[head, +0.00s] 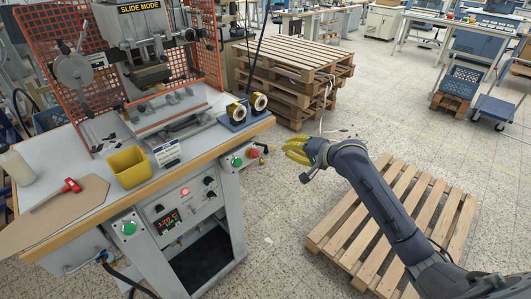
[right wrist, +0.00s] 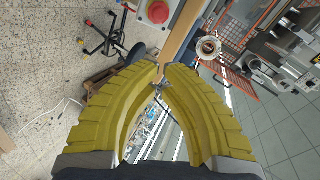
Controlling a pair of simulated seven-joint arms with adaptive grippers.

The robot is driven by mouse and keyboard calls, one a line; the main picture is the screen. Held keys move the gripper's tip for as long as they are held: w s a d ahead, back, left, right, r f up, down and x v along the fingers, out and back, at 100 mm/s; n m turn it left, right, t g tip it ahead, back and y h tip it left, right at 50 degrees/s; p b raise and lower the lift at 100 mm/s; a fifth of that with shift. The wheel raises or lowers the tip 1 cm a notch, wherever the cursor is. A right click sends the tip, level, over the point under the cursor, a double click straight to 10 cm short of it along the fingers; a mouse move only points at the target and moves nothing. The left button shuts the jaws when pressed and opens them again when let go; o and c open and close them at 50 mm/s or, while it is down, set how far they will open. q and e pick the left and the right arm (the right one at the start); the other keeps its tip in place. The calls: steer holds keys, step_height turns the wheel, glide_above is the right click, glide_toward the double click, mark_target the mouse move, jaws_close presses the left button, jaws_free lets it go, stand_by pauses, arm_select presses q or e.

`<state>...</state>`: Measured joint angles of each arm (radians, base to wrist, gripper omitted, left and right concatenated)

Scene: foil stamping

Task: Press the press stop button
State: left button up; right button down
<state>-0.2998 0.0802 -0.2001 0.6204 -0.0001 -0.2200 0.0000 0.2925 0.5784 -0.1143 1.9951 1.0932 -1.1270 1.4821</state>
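A red mushroom button (head: 252,153) sits beside a green button (head: 237,162) on a grey control box at the right end of the press table's front edge. In the right wrist view the red button (right wrist: 158,12) shows at the top, on a pale box, beyond the fingertips. My right gripper (head: 297,150), with yellow ribbed fingers, is in the air to the right of the box, apart from the button. In the right wrist view its fingertips (right wrist: 161,73) nearly meet, with nothing held between them. My left gripper is not in view.
The press table (head: 195,150) carries a yellow bin (head: 129,167), a red-handled tool (head: 70,186) and two rolls. Another green button (head: 128,228) is on the left box. Stacked pallets (head: 290,75) stand behind; a low pallet (head: 345,235) lies below my right arm.

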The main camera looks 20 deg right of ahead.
mark_target(253, 153)
steer(key=shift+s+a+f+m+g+y, duration=0.15)
steer(key=shift+s+a+m+g, duration=0.2)
steer(key=shift+s+m, duration=0.3)
steer(key=shift+s+a+f+m+g+y, duration=0.15)
steer(key=shift+s+a+m+g, duration=0.2)
steer(key=shift+m, duration=0.5)
steer(key=x, duration=1.4)
steer(key=shift+w+d, duration=0.2)
steer(key=shift+d, duration=0.1)
